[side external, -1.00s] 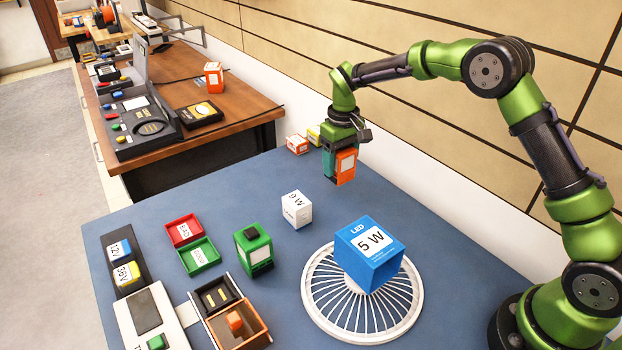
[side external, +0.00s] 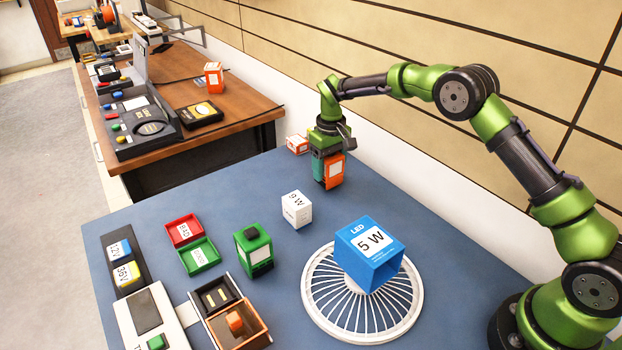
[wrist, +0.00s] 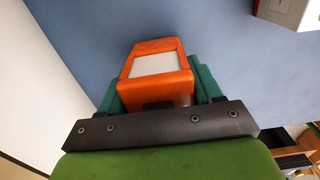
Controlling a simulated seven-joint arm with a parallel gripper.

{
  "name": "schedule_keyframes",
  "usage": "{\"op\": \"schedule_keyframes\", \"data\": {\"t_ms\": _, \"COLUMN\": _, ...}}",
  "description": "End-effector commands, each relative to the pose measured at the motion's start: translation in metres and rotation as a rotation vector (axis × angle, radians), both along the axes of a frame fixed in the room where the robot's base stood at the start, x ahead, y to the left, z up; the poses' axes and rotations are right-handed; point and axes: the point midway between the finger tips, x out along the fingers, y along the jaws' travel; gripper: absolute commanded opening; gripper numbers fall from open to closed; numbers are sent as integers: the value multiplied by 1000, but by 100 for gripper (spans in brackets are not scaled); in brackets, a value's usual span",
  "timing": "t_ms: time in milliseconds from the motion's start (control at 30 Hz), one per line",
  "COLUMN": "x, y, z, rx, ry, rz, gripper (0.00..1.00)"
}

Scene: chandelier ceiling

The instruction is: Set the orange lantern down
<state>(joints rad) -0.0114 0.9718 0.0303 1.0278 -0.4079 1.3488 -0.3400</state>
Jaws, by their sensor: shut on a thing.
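The orange lantern (side external: 334,171) is a small orange block with a pale panel, held at the back of the blue table (side external: 400,215). My gripper (side external: 320,168) is shut on it, with teal fingers at its sides. In the wrist view the lantern (wrist: 158,70) sits upright between the teal fingers of my gripper (wrist: 160,95), with blue tabletop around it. The lantern's base is close to the tabletop; whether it touches cannot be told.
A white 9 W box (side external: 297,209) stands in front of the lantern, left of it. An orange-and-white box (side external: 297,144) is behind on the left. A blue 5 W box (side external: 368,252) stands on a white round grille (side external: 318,306). A green lantern (side external: 254,250) is at front left. Bare table lies right of the lantern.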

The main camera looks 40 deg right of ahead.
Motion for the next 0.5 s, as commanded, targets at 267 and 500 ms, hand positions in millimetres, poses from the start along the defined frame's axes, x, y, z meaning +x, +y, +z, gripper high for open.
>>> {"op": "schedule_keyframes", "data": {"t_ms": 267, "x": 0, "y": 0, "z": -3, "rx": 0, "ry": 0, "rz": 0, "gripper": 86}}
{"op": "schedule_keyframes", "data": {"t_ms": 500, "x": 0, "y": 0, "z": -3, "rx": 0, "ry": 0, "rz": 0, "gripper": 90}}
